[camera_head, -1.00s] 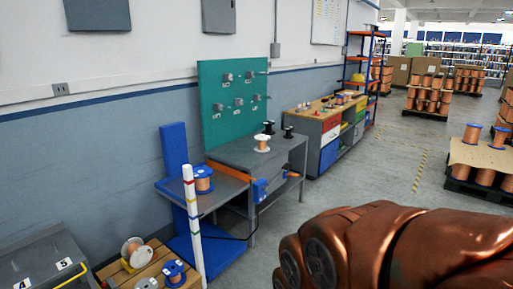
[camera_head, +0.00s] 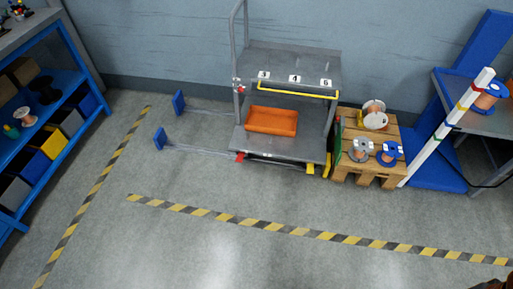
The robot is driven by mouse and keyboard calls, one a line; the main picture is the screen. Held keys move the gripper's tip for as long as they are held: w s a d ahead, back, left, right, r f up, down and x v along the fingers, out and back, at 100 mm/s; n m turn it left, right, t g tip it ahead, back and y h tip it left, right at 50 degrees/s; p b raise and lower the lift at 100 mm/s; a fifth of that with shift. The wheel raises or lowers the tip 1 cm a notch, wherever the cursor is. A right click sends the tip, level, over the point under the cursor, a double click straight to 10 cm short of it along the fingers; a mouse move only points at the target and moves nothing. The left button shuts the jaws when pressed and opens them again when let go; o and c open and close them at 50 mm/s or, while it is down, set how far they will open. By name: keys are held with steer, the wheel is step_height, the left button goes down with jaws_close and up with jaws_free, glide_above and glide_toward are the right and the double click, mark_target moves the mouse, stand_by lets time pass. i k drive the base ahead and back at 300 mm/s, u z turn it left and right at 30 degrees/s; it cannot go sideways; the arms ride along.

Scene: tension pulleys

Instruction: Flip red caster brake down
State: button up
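A grey cart (camera_head: 292,66) with two shelves stands against the wall in the head view. At the front left of its lower edge is a small red part (camera_head: 240,157), which looks like the red caster brake. The casters are mostly hidden under the lower shelf. My gripper is not in view; only a copper-coloured bit of my arm shows in the bottom right corner.
An orange tray (camera_head: 272,121) lies on the cart's lower shelf. A wooden pallet stand (camera_head: 368,165) with wire spools is close on the cart's right. A blue shelf rack (camera_head: 57,127) stands at left. The floor before the cart is clear, with yellow-black tape (camera_head: 245,221).

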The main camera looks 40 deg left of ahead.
mark_target(239, 156)
steer(key=u, duration=2.15)
steer(key=i, duration=0.3)
steer(key=u, duration=0.85)
steer(key=i, duration=1.4)
steer(key=z, duration=0.9)
steer(key=i, duration=0.4)
steer(key=z, duration=0.35)
